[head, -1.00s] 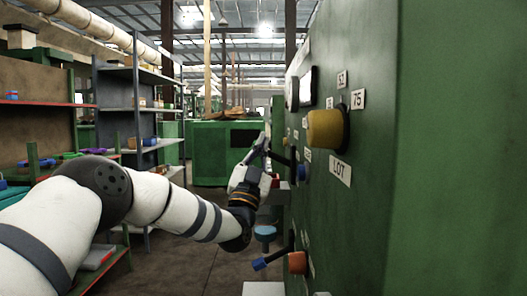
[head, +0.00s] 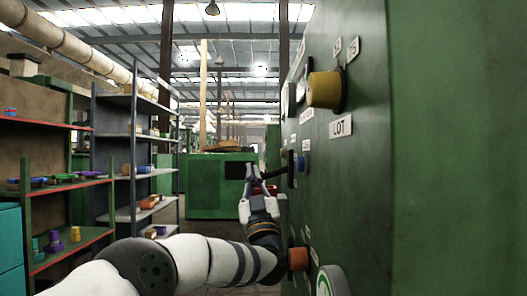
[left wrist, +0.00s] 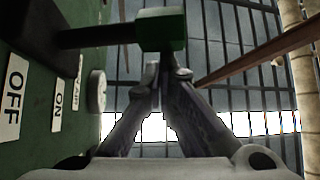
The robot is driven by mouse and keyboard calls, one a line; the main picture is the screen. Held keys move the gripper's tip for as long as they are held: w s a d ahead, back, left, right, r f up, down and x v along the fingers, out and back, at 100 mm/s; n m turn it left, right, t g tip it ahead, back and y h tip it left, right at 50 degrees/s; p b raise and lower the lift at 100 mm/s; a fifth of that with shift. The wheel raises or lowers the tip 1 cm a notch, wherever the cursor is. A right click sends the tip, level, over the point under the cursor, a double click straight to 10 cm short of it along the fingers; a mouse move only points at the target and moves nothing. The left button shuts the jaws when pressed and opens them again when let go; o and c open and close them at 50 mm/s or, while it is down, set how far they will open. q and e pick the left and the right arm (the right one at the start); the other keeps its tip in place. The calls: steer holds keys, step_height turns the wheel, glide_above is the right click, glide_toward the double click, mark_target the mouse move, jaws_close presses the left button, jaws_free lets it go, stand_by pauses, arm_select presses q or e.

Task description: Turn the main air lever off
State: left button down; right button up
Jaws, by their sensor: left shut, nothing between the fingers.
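The lever shows in the left wrist view as a dark shaft (left wrist: 98,36) ending in a dark green block (left wrist: 161,31). It sticks out from the green panel, beside an OFF label (left wrist: 14,97) and an ON label (left wrist: 58,107). In the head view its dark bar (head: 276,172) reaches left from the panel. My left gripper (head: 252,170) is shut and empty, with its fingertips close to the lever's outer end. In the left wrist view the fingertips (left wrist: 160,76) are just below the green block; I cannot tell whether they touch. My right gripper is not in view.
The green panel (head: 357,205) fills the right side, with a yellow knob (head: 324,90), an orange knob (head: 298,258), a blue button (head: 301,164) and a round gauge (head: 333,281). Shelves (head: 133,103) stand at left. A green cabinet (head: 212,187) stands behind; the aisle between is clear.

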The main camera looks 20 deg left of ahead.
arm_select(q)
step_height(320, 180, up, 10)
stand_by(0.6)
steer(key=shift+f, duration=0.15)
